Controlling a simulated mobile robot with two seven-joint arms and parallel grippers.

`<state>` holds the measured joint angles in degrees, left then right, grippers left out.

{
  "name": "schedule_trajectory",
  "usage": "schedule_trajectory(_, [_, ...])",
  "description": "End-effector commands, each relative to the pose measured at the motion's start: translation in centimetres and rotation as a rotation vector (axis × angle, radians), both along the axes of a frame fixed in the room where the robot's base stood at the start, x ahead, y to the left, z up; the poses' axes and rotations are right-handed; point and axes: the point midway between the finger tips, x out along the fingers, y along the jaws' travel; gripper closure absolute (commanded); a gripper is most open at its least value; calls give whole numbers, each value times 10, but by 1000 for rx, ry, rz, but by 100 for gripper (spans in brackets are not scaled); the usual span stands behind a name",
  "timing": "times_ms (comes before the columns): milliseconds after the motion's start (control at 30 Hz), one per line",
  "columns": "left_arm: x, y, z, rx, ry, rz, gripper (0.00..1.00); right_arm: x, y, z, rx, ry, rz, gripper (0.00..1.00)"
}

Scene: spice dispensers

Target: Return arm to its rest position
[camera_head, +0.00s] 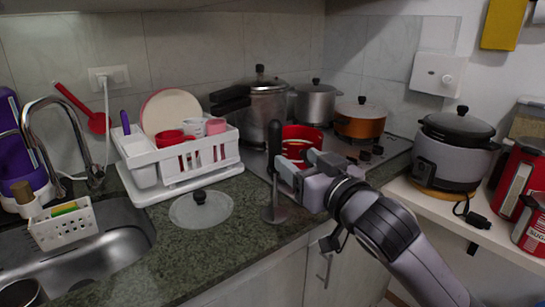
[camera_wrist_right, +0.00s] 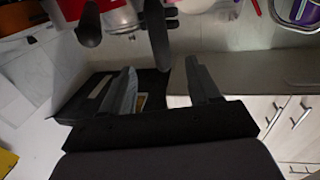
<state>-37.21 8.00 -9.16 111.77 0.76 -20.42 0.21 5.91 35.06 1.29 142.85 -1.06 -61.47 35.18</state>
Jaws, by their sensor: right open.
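My right gripper (camera_head: 292,172) reaches in from the lower right over the counter's front edge, beside the stove. In the right wrist view its two fingers (camera_wrist_right: 163,88) are spread apart with nothing between them. An upright utensil with a black handle and a grey base (camera_head: 274,185) stands just left of the gripper. A red pot (camera_head: 302,133) is behind the gripper and partly hidden by it. My left gripper is not in view.
A glass lid (camera_head: 201,209) and a white dish rack (camera_head: 180,158) are to the left, with the sink (camera_head: 110,240) beyond. Pots (camera_head: 316,104) stand on the stove at the back. A rice cooker (camera_head: 452,158) and red canisters (camera_head: 518,180) stand on the right shelf.

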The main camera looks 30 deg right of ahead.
Motion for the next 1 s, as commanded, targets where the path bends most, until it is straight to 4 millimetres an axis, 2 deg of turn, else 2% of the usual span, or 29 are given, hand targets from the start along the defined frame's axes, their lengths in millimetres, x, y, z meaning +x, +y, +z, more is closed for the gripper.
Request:
schedule_trajectory(167, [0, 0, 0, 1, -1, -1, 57, 0, 0, 0, 0, 0, 0, 39])
schedule_trajectory(267, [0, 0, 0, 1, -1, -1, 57, 0, 1, -10, 1, 29, -2, 39])
schedule_trajectory(367, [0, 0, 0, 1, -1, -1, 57, -5, 5, -46, -1, 135, -7, 39])
schedule_trajectory(467, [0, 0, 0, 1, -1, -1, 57, -20, 13, -107, -10, 320, -8, 39])
schedule_trajectory(500, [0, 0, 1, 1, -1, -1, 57, -30, 18, -134, -16, 411, -3, 39])
schedule_trajectory(600, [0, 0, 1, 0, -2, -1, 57, -66, 33, -199, -33, 638, 23, 39])
schedule_trajectory(700, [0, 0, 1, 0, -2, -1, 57, -105, 48, -248, -47, 835, 64, 39])
schedule_trajectory(800, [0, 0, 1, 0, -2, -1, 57, -144, 64, -284, -54, 1001, 113, 39])
schedule_trajectory(1000, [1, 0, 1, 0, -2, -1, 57, -221, 94, -330, -51, 1280, 229, 39])
